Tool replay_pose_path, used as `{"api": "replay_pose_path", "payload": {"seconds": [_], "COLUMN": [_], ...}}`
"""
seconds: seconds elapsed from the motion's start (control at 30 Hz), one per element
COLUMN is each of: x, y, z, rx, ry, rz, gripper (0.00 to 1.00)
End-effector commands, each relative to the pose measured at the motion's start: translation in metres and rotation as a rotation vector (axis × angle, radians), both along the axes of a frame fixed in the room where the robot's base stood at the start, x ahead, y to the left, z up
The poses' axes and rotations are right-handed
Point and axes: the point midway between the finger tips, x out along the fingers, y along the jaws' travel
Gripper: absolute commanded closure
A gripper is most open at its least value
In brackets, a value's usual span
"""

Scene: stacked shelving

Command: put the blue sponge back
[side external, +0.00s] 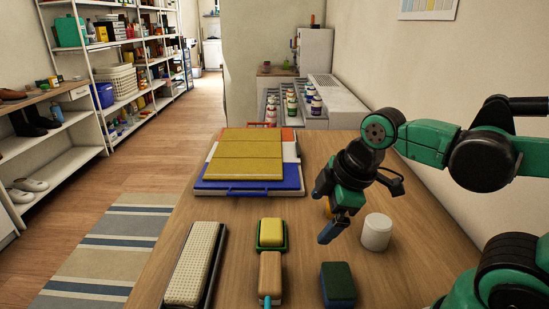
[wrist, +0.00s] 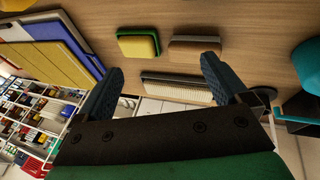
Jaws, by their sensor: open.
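A dark block with a greenish top and bluish sides (side external: 338,284) lies at the near right of the table in the side view. It looks like the blue sponge, and I cannot make it out in the wrist view. My gripper (side external: 334,222) hangs above the table behind it, tilted down. In the wrist view my gripper (wrist: 163,64) has its two blue fingers wide apart with nothing between them. A yellow sponge with a green base (side external: 270,233) sits left of my gripper; it also shows in the wrist view (wrist: 138,44).
A brown block (side external: 270,272) lies in front of the yellow sponge. A long pale-topped block (side external: 194,263) lies on the left. A white cylinder (side external: 377,233) stands close right of my gripper, with a partly hidden orange thing (side external: 328,209) behind. Stacked boards (side external: 245,160) lie at the back.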

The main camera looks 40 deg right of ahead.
Motion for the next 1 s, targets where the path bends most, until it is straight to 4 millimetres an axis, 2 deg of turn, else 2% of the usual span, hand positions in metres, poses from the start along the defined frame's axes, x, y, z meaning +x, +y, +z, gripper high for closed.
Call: {"api": "replay_pose_path", "payload": {"seconds": [0.1, 0.2, 0.3, 0.47, 1.0], "x": [0.010, 0.016, 0.020, 0.022, 0.021], "y": [0.000, 0.000, 0.000, 0.000, 0.000], "z": [0.002, 0.003, 0.005, 0.006, 0.006], "rx": [0.165, 0.289, 0.374, 0.420, 0.417], "ry": [-0.099, -0.158, -0.192, -0.206, -0.204], "rz": [-0.340, -0.549, -0.678, -0.745, -0.743], "gripper": [0.06, 0.06, 0.06, 0.06, 0.06]}}
